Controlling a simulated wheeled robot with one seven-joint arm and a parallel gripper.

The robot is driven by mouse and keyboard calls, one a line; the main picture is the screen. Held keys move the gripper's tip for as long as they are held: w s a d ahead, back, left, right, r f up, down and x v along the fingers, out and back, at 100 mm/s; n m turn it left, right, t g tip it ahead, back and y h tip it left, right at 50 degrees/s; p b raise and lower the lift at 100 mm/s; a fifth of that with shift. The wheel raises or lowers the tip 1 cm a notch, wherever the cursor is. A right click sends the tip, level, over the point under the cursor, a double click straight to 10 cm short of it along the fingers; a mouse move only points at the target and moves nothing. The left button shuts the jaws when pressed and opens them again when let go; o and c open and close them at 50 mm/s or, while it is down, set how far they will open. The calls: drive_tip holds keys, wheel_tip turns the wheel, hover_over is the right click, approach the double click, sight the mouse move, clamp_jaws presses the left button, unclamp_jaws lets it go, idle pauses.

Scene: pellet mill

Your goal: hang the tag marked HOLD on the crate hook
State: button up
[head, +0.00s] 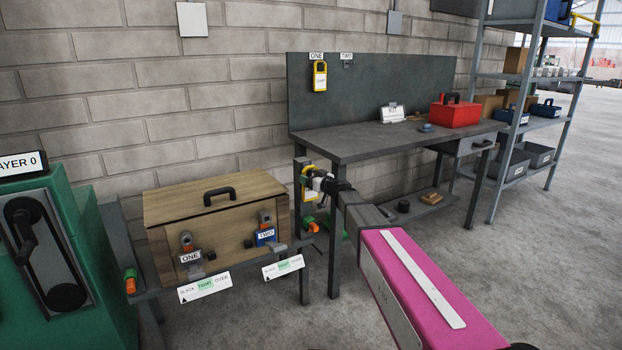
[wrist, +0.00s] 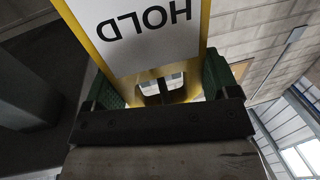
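My gripper (head: 322,184) is beside a dark post at the crate's right end. It is shut on a yellow-edged tag (head: 308,186) with a white face. In the wrist view the tag (wrist: 152,35) reads HOLD upside down, and its slotted end lies between the green finger pads (wrist: 160,86). The wooden crate (head: 205,207) stands left of the gripper, lid closed with a black handle. Its front has latches labelled ONE (head: 190,257) and TWO (head: 265,237). I cannot make out the crate hook clearly. The tag overlaps the post in the picture; I cannot tell whether they touch.
A yellow tag (head: 320,77) hangs under ONE on the dark back panel; the hook under TWO (head: 347,62) is empty. The workbench (head: 375,140) carries a red toolbox (head: 455,112). A green machine (head: 75,250) stands left. Open floor lies at right.

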drive_tip(key=o, duration=0.3)
drive_tip(key=v, duration=1)
drive_tip(key=s+d+f+m+g+h, duration=0.1)
drive_tip(key=s+d+f+g+h, duration=0.2)
drive_tip(key=s+f, duration=0.45)
drive_tip(key=s+d+f+m+g+h, duration=0.1)
drive_tip(key=s+d+f+g, duration=0.1)
drive_tip(key=s+f+g, duration=0.45)
drive_tip(key=s+d+f+m+g+h, duration=0.1)
drive_tip(key=s+d+f+m+h, duration=0.2)
drive_tip(key=s+d, duration=0.4)
drive_tip(key=s+d+f+m+g+h, duration=0.2)
drive_tip(key=s+d+f+m+h, duration=0.2)
drive_tip(key=s, duration=0.6)
drive_tip(key=d+f+h, duration=0.1)
drive_tip(key=d+f, duration=0.1)
drive_tip(key=d, duration=0.1)
drive_tip(key=shift+s+d+h, duration=0.2)
drive_tip(key=shift+d+h, duration=0.05)
drive_tip(key=shift+h, duration=0.15)
